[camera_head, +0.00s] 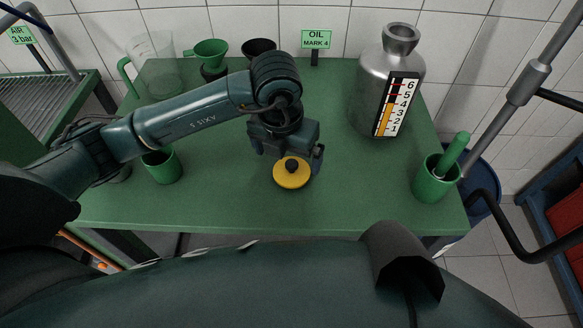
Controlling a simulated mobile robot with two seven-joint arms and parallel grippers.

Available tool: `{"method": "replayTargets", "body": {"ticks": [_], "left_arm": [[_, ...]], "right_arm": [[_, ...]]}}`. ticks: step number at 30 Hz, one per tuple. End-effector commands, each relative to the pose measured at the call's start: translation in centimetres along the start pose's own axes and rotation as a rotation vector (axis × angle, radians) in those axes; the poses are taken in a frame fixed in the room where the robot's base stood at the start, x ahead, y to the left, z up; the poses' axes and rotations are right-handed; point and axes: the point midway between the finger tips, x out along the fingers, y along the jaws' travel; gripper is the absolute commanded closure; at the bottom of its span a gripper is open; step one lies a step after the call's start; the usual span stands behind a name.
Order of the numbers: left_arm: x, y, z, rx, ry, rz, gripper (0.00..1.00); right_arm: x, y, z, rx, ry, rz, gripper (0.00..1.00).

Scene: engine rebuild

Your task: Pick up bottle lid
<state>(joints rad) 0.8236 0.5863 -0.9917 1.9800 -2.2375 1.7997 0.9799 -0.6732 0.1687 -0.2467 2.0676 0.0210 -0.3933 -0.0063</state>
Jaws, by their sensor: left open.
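The bottle lid (292,178) is a round yellow disc with a dark knob on top. It lies flat near the front middle of the green table. My left gripper (287,153) points down over the lid's far side, with its jaws open. I cannot tell whether a finger touches the lid. The grey metal bottle (372,90) stands upright at the right back, with an open neck and a level scale from 1 to 6. My right gripper is not in view.
On the green table (240,208), a green cup (162,167) stands left and another (433,182) with a green stick stands right. A clear jug (153,65), a green funnel (209,52), a dark funnel (258,47) and an OIL sign (316,39) line the back.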

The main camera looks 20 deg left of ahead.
Motion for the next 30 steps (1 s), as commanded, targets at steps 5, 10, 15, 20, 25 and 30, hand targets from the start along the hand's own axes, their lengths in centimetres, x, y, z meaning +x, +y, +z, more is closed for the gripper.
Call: {"method": "replayTargets", "body": {"ticks": [5, 10, 15, 20, 25, 30], "left_arm": [[2.5, -0.5, 0.4, 0.000, 0.006, 0.000, 0.02], [4.4, -0.5, 0.4, 0.001, 0.003, -0.001, 0.02], [4.7, -0.5, 0.4, 0.001, 0.001, -0.002, 0.02], [4.7, -0.5, 0.4, 0.002, 0.001, -0.002, 0.08], [4.7, -0.5, 0.4, 0.001, 0.001, -0.002, 0.22], [4.7, -0.5, 0.4, 0.001, 0.001, -0.002, 0.36]], "right_arm": [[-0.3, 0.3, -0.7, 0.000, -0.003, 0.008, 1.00], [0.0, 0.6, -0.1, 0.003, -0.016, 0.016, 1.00], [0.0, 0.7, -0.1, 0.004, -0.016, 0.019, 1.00], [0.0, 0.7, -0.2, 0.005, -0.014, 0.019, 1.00], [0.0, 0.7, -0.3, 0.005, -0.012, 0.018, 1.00], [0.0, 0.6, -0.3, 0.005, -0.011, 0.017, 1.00]]}}
